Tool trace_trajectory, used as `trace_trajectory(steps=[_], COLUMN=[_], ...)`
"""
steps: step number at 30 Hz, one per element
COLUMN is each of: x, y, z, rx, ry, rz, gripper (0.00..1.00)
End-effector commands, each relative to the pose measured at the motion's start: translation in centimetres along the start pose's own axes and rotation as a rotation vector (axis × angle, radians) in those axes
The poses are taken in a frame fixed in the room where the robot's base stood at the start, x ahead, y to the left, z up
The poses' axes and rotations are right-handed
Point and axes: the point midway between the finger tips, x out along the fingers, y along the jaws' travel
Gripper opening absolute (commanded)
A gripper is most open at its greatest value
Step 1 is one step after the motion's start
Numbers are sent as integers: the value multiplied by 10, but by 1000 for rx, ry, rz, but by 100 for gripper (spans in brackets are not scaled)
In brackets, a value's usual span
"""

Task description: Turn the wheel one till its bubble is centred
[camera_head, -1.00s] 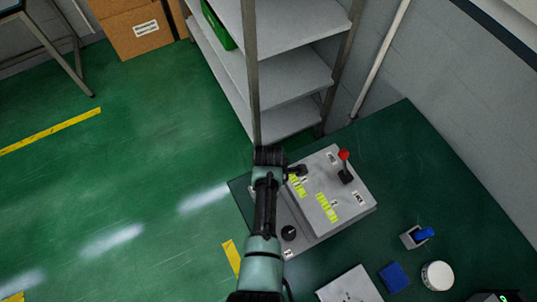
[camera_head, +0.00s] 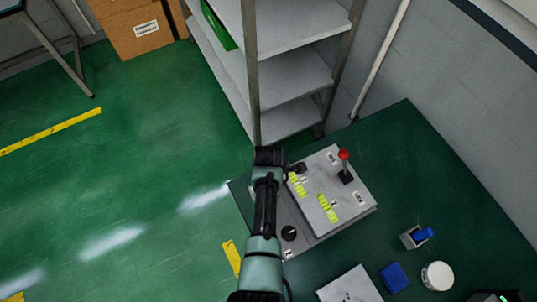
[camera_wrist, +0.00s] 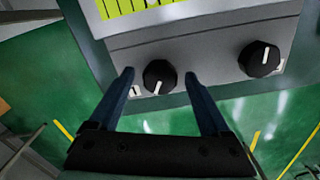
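The grey control box (camera_head: 330,180) stands on the dark green bench and bears two yellow-green striped strips (camera_head: 327,208). Part of one strip (camera_wrist: 125,8) shows at the top of the wrist view; I cannot make out a bubble. My gripper (camera_wrist: 160,80) is open, with one finger on each side of a black knob (camera_wrist: 160,77) with a white pointer line. Gaps show between knob and fingers. A label beside it is partly hidden by the left finger. A second black knob (camera_wrist: 259,59) is to the right; it also shows in the head view (camera_head: 289,233).
A blue switch (camera_head: 422,234), blue block (camera_head: 393,277), white round piece (camera_head: 437,275) and grey plate (camera_head: 350,287) are on the bench. A metal shelf (camera_head: 290,70) stands behind the arm.

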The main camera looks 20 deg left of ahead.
Motion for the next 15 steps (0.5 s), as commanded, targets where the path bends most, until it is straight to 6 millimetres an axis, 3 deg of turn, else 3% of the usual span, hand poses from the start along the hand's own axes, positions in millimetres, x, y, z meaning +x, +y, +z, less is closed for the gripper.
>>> trace_trajectory(steps=[8,15], x=[-5,-36], y=[1,1], z=[0,0], rx=[0,1], ry=[-1,0], rz=[2,5], gripper=[81,81])
